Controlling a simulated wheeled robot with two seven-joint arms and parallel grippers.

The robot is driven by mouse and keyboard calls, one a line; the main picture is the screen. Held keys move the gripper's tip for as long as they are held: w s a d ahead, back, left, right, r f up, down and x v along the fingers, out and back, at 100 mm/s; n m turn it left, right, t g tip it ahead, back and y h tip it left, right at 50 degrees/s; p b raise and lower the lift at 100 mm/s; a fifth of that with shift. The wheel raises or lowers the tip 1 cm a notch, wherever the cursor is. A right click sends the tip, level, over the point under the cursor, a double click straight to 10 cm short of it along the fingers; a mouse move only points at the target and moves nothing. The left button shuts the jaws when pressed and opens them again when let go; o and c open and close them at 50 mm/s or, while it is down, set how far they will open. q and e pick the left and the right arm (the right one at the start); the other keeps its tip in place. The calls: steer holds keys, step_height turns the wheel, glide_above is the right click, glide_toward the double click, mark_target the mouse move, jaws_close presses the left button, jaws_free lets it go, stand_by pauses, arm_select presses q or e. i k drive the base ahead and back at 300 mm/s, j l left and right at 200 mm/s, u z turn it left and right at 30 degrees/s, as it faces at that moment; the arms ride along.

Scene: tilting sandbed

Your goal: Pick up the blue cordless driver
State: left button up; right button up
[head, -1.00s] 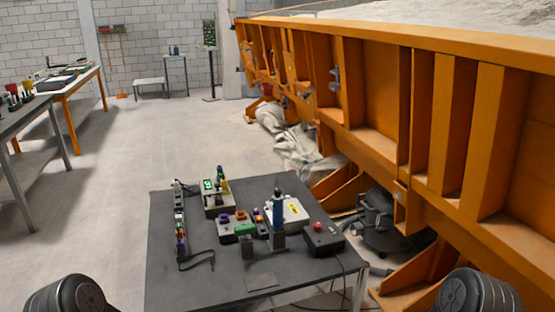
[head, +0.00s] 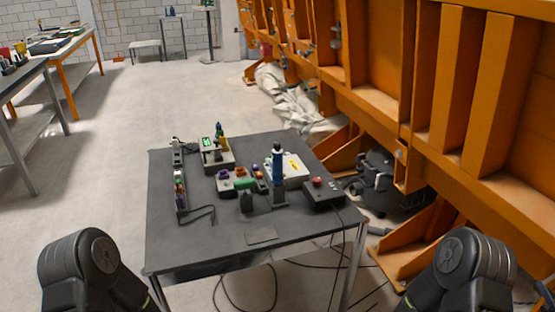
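A slim blue tool with a dark top (head: 278,165) stands upright on a grey base on the dark table, right of the table's middle. It looks like the blue cordless driver, but it is too small to be sure. A smaller blue and yellow item (head: 221,138) stands farther back on a grey device with a green display. Only my two dark arm links show at the lower left and lower right corners. Both grippers are out of view.
The dark table (head: 200,240) has a bare front part with a small flat plate (head: 261,235). A black box with a red button (head: 321,194) and a white box (head: 290,170) crowd the blue tool. A tall orange steel frame (head: 435,135) stands right. Cables hang below the table.

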mark_target(276, 157)
steer(key=i+l+u, duration=0.3)
steer(key=i+l, duration=0.2)
steer(key=l, duration=0.2)
steer(key=i+l+u, duration=0.3)
steer(key=i+l, duration=0.15)
steer(key=l, duration=0.35)
